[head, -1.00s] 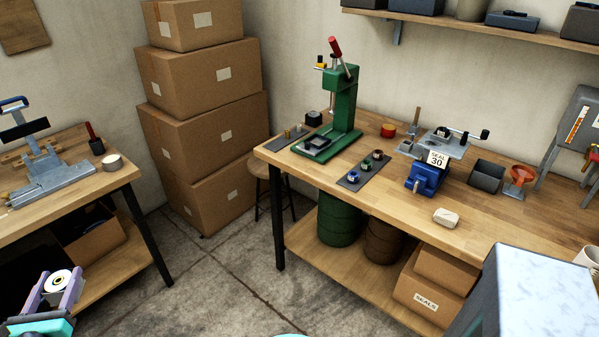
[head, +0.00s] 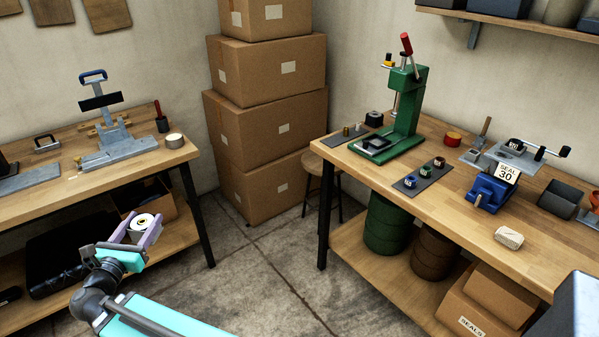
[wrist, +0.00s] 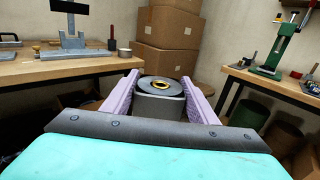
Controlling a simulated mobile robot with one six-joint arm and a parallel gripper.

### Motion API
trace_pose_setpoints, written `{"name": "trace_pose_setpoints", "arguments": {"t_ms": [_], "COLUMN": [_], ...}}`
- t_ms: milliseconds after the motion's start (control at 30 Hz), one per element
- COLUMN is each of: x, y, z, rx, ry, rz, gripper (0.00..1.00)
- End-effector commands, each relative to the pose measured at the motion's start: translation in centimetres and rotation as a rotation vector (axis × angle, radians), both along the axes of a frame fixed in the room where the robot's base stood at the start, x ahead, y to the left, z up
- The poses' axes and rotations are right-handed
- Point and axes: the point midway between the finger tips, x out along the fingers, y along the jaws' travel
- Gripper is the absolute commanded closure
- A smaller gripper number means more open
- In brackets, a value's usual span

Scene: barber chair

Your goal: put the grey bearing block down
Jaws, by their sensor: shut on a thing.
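My gripper (head: 144,231) is at the lower left of the head view, with purple fingers shut on a round piece with a pale top and a dark centre hole. In the wrist view my gripper (wrist: 160,99) has a finger on each side of this grey bearing block (wrist: 160,104). There it looks like an upright grey cylinder with a dark top and a yellow ring around the hole. The bearing block also shows in the head view (head: 144,222). It is held in the air, in front of the left bench.
The left bench (head: 152,160) carries a grey stand (head: 105,143) and a small tin (head: 174,140). The right bench (head: 440,213) carries a green press (head: 404,108), a blue vice (head: 488,191) and a dark mat (head: 418,180) with small parts. Boxes (head: 268,118) are stacked between, beside a stool (head: 322,172).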

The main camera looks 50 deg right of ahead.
Motion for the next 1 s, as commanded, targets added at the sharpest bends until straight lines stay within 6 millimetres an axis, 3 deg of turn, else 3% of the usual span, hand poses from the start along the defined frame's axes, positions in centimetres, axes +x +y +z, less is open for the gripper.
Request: {"name": "trace_pose_setpoints", "arguments": {"t_ms": [467,1000], "x": [-0.5,-3.2], "y": [-10.1,-21.3], "z": [-0.8,-1.2], "rx": [-0.004,-0.004], "ry": [-0.003,-0.003], "rz": [-0.125,-0.255], "gripper": [1.00,1.00]}}
